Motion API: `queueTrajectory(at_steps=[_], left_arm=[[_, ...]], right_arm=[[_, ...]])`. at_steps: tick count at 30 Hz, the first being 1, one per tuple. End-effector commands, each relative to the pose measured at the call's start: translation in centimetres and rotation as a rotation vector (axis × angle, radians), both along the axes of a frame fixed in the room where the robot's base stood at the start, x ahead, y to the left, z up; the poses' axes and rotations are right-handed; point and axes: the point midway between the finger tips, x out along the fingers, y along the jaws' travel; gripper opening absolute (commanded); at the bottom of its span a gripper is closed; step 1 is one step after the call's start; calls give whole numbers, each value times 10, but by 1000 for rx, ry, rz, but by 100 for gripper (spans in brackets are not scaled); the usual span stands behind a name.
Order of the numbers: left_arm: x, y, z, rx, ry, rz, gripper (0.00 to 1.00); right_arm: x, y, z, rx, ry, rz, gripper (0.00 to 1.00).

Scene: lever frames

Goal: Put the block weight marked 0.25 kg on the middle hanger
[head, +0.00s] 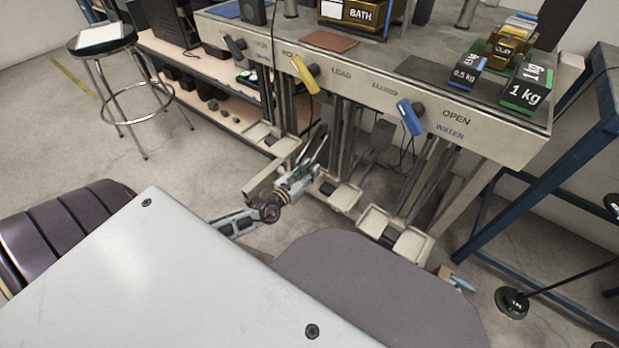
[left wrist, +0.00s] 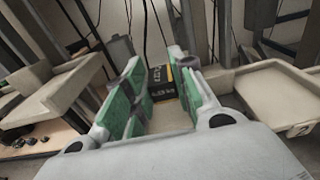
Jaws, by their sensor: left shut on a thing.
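My left gripper (head: 318,152) reaches under the lever frame, between the left tray (head: 264,180) and the middle hanger's tray (head: 346,196). In the left wrist view the gripper (left wrist: 162,85) has its green-padded fingers shut on a black block with yellow edges (left wrist: 162,82). The block's marking is too small and turned to read surely. The middle tray (left wrist: 280,88), with what looks like a 2 on its front corner, is to the right of the fingers, and the block is apart from it. The block cannot be made out in the head view. My right gripper is not in view.
The lever frame (head: 350,85) has a dark, a yellow (head: 305,75) and a blue lever (head: 410,118). A right tray (head: 411,244) hangs beyond the middle one. Block weights marked 0.5 kg (head: 464,76) and 1 kg (head: 524,92) stand on top. Uprights and cables crowd behind the trays.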

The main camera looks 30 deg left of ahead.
Motion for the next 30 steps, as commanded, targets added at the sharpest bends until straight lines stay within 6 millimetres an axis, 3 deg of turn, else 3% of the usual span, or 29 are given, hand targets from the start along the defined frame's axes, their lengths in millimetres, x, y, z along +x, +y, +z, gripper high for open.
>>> queueTrajectory(at_steps=[15,30], left_arm=[[1,0,-33,1,-2,0,0],[0,0,-38,0,-2,0,0]], right_arm=[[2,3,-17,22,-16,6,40],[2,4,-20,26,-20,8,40]])
